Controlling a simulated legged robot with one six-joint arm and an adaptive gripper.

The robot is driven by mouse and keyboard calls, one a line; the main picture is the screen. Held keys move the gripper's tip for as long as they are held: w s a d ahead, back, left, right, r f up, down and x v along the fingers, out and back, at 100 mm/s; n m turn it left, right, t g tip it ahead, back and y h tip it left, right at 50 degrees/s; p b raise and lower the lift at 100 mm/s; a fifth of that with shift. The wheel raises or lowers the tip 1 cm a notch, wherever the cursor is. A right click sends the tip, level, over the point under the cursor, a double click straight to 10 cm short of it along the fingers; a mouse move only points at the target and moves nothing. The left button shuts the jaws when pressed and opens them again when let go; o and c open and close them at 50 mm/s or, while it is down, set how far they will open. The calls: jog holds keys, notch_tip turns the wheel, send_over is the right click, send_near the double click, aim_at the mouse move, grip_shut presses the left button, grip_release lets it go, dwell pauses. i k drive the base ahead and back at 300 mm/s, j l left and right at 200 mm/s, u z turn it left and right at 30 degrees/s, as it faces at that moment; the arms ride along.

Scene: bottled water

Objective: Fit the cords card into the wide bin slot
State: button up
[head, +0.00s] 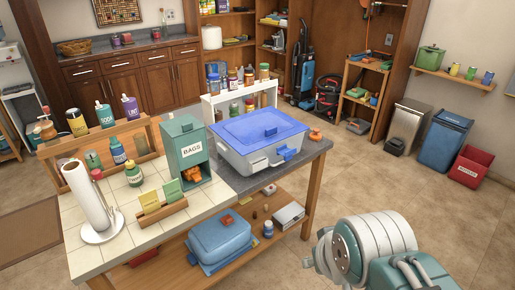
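Two small cards, one yellow-topped (149,201) and one green (172,190), stand in a wooden holder (165,214) on the tiled worktop. Their lettering is too small to read, so I cannot tell which is the cords card. A wide clear bin (235,158) with a blue lid (258,127) sits on the dark part of the counter, right of the cards. Pale and blue fittings show on its front; I cannot clearly make out a card slot. My arm shows at the lower right, but my gripper's fingertips are not in view.
A green BAGS box (188,150) stands between the cards and the bin. A paper towel roll (90,197) and several bottles stand left. A blue case (220,242) lies on the lower shelf. Floor (365,175) right of the table is clear.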

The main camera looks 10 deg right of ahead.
aim_at(253, 163)
jog(key=i+j+u, duration=0.2)
jog(key=i+u, duration=0.45)
jog(key=i, duration=0.2)
jog(key=i+u, duration=0.35)
jog(key=i, duration=0.1)
